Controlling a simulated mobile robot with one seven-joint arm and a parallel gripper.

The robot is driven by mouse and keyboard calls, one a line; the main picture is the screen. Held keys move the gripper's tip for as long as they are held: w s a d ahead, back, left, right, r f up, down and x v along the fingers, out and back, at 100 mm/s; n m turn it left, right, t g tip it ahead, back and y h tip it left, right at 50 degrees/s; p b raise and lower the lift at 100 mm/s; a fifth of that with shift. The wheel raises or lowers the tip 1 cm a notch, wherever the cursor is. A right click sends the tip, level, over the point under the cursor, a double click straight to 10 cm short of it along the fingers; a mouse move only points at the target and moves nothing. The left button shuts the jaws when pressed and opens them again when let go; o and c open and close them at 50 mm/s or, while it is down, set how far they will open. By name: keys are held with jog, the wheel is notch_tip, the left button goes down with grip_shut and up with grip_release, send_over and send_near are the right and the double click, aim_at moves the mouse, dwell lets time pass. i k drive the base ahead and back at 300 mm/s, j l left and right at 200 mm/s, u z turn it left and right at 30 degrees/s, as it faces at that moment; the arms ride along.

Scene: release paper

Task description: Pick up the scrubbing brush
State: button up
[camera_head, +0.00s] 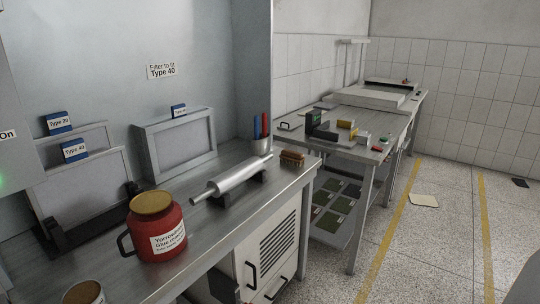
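The scrubbing brush is most likely the small brown block with a paler lower part (292,158), near the far right corner of the near metal counter (228,213). It lies just right of the metal roller on its dark stand. It is small in the picture, so its bristles are hard to make out. My gripper is not in view, so its place and state are not shown.
A red glue pot (158,228), a metal roller (232,179) and a cup with red and blue handles (262,144) stand on the counter. A second table (350,130) holds small blocks. Speckled floor (440,240) is mostly clear at the right.

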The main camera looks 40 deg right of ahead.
aim_at(292, 158)
jog(key=i+l+u, duration=0.15)
jog(key=l, duration=0.55)
jog(key=i+l+u, duration=0.2)
jog(key=l, duration=0.45)
jog(key=l+u, duration=0.15)
jog(key=l, duration=0.55)
jog(key=i+l, duration=0.1)
jog(key=l, duration=1.15)
jog(key=i+l, duration=0.1)
jog(key=l, duration=1.15)
jog(key=i, duration=0.5)
jog(key=j+u, duration=0.05)
